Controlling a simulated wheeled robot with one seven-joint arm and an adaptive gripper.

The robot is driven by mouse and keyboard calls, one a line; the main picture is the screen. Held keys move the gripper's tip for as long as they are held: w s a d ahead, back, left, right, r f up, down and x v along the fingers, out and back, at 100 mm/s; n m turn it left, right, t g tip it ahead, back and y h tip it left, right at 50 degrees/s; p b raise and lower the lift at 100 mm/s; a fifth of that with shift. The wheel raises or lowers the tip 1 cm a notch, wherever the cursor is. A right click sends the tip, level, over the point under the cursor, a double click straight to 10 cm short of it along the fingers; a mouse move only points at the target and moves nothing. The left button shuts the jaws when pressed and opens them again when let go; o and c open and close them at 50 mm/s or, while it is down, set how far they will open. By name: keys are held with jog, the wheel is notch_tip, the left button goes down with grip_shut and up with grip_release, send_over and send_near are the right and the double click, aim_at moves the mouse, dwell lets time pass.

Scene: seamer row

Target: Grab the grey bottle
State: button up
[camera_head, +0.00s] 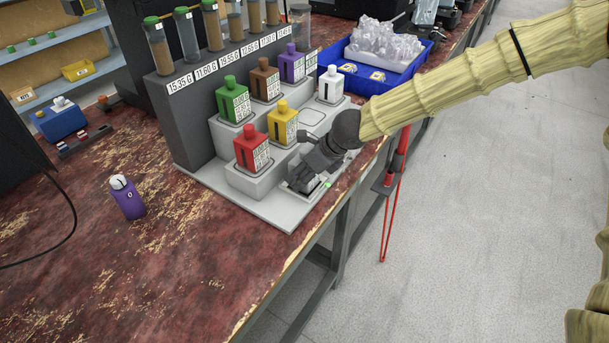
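No bottle shows clearly as grey. A white or very pale bottle (331,86) stands upright on the right side of the stepped rack (243,207), behind my gripper. My gripper (303,172) is low over the rack's front right corner, pointing down and left, right of the red bottle. It is dark and hides most of what is under it. A greyish form with a pale patch shows beneath its fingers, but I cannot tell whether this is a bottle or whether the fingers touch it. The finger gap is not readable.
Red (252,150), yellow (283,123), green (233,101), brown (265,80) and purple (291,64) bottles stand close on the rack. A purple container (127,198) stands on the worn red table. A blue crate (368,82) of clear pieces lies behind. The table's left front is clear.

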jog(key=c, duration=0.8)
jog(key=shift+c, duration=0.2)
